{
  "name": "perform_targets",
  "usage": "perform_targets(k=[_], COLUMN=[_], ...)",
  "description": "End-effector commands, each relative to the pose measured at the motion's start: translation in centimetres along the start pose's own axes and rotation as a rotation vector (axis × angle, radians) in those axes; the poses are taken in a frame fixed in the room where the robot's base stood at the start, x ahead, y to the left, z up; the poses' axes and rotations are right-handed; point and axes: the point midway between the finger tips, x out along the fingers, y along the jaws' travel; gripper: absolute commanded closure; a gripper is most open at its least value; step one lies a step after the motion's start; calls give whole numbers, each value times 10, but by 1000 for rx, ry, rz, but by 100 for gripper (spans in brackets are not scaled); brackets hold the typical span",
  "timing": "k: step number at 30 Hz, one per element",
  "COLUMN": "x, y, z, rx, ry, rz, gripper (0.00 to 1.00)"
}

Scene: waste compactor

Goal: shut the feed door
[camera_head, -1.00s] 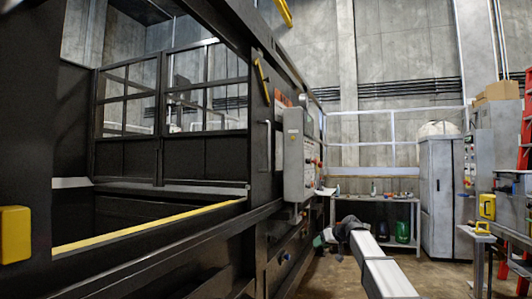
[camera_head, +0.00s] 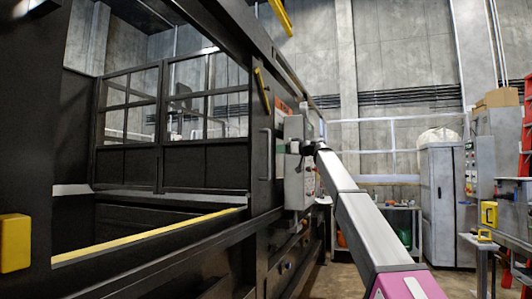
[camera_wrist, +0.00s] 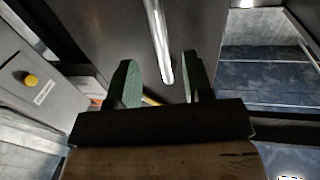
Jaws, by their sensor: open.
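In the wrist view, my gripper's two green fingers (camera_wrist: 158,72) are spread apart. The handle (camera_wrist: 158,40) shows between them against the dark panel. Nothing is gripped. I cannot tell how far the handle is beyond the fingertips.
A grey control box (camera_head: 298,180) with buttons is close behind and below my gripper; it also shows at the left of the wrist view (camera_wrist: 35,80). A yellow-edged sill (camera_head: 150,240) runs under the opening. A workbench (camera_head: 400,207) and grey cabinet (camera_head: 440,200) stand at the back right.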

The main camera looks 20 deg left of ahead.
Motion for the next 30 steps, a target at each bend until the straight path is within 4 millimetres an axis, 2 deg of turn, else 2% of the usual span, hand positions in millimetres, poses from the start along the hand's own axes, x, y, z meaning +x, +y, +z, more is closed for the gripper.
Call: perform_targets(k=[16,21,28,29,30], x=[87,97,98,98,98], y=[2,1,1,1,1], z=[1,1,1,1,1], rx=[2,2,2,2,2], ry=[-2,-2,-2,-2,-2], rz=[0,1,1,1,1], gripper=[54,54,54,60,73])
